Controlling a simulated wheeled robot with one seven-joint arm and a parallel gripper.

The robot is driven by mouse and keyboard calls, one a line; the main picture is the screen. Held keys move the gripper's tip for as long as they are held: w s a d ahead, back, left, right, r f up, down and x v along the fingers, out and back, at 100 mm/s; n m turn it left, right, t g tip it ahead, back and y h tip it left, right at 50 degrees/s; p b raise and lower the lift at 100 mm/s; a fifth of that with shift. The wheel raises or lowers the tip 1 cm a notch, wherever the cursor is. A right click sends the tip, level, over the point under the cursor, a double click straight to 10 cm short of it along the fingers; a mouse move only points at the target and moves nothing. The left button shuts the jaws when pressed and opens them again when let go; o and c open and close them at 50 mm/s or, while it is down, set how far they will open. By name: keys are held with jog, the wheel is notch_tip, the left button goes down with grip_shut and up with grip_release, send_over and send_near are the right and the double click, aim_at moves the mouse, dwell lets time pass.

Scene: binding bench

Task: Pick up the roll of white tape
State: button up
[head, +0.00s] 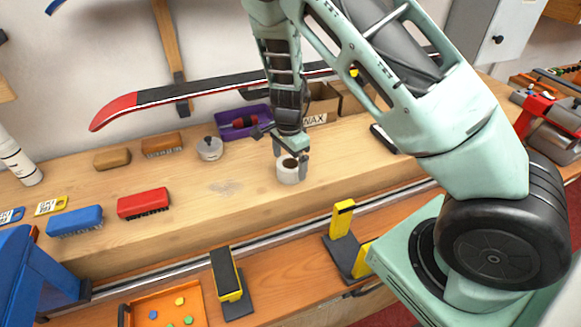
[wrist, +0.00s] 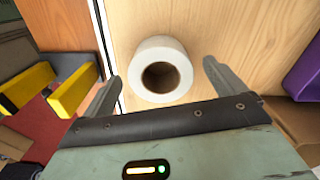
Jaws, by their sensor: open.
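The roll of white tape (head: 288,173) stands on the wooden bench with its hole facing up, below my gripper (head: 291,157). In the wrist view the roll of white tape (wrist: 146,69) shows its brown core and lies between and just ahead of the two fingertips. My gripper (wrist: 162,75) is open, with one finger to each side of the roll. No contact with the roll can be seen. In the head view the fingers partly cover the roll's top edge.
A purple bin (head: 234,124) and a wax box (head: 322,103) stand behind the roll. A red brush (head: 144,203) and a blue brush (head: 75,221) lie to the left. Yellow-and-black clamps (head: 342,222) stand along the front rail. The bench around the roll is clear.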

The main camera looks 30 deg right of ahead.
jog(key=shift+f, duration=1.4)
jog(key=c, duration=1)
jog(key=shift+c, duration=0.2)
notch_tip(320, 180, up, 10)
jog(key=b, duration=0.1)
